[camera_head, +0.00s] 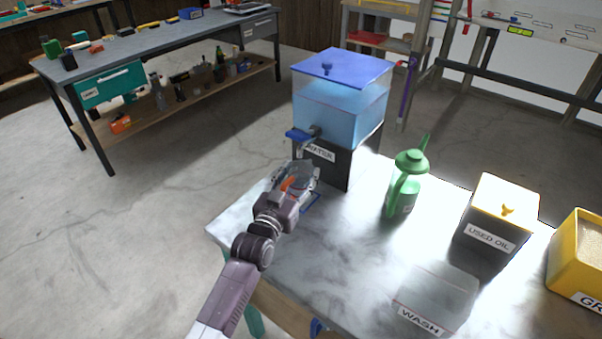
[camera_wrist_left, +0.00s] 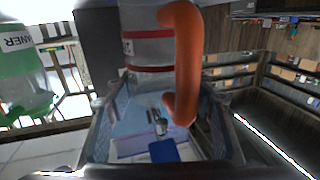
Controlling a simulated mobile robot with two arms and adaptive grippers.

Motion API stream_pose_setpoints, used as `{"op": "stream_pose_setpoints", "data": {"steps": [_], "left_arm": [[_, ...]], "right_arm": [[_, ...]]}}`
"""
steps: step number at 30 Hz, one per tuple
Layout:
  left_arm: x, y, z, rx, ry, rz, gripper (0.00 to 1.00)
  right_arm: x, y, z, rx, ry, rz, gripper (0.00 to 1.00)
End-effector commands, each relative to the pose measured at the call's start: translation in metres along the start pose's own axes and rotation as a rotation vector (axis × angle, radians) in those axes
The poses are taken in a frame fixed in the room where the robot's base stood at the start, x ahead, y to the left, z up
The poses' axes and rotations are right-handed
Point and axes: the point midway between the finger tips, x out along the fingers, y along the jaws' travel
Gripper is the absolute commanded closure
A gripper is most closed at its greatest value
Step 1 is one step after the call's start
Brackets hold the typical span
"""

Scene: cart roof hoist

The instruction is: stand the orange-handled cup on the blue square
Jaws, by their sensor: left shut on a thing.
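My left gripper (camera_head: 300,172) is at the left end of the bench, just below the water dispenser's tap. It is shut on the orange-handled cup, whose orange handle (camera_head: 290,184) shows at the gripper. In the left wrist view the cup's pale body (camera_wrist_left: 150,50) has red bands and its thick orange handle (camera_wrist_left: 184,65) faces the camera. The gripper's fingers lie on both sides of it. A blue edge (camera_head: 312,203) of what looks like the blue square shows beside the gripper; the rest is hidden. I cannot tell whether the cup touches the bench. My right gripper is not in view.
The water dispenser (camera_head: 343,104) with its blue tap (camera_head: 299,135) stands close behind the gripper. A green can (camera_head: 405,185), a used oil box (camera_head: 495,222), a clear wash tub (camera_head: 437,292) and a yellow box (camera_head: 578,262) stand to the right. The bench between is clear.

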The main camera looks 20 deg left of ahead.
Motion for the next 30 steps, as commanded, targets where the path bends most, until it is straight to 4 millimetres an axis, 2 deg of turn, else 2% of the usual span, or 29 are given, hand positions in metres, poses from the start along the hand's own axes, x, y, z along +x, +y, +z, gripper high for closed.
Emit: {"op": "stream_pose_setpoints", "data": {"steps": [2, 4, 9, 10, 15, 24, 30], "left_arm": [[0.000, 0.000, 0.000, 0.000, -0.001, 0.000, 0.75], [0.000, 0.000, 0.000, 0.000, -0.001, 0.000, 0.75], [0.000, 0.000, 0.002, 0.000, -0.001, 0.000, 0.75], [0.000, 0.000, 0.003, 0.000, -0.001, 0.000, 0.50], [0.000, 0.000, 0.002, 0.000, -0.001, 0.000, 0.33], [0.000, 0.000, -0.001, 0.000, 0.000, 0.000, 0.33], [-0.023, 0.000, 0.002, 0.000, -0.003, 0.000, 0.33]], "right_arm": [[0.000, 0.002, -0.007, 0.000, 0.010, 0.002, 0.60], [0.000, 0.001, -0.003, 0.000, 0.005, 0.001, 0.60], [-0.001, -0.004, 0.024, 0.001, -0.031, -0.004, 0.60], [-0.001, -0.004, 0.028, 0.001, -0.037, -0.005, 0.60], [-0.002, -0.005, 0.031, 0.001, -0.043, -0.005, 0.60], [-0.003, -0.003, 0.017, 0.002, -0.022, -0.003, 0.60], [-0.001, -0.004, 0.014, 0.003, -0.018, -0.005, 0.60]]}}
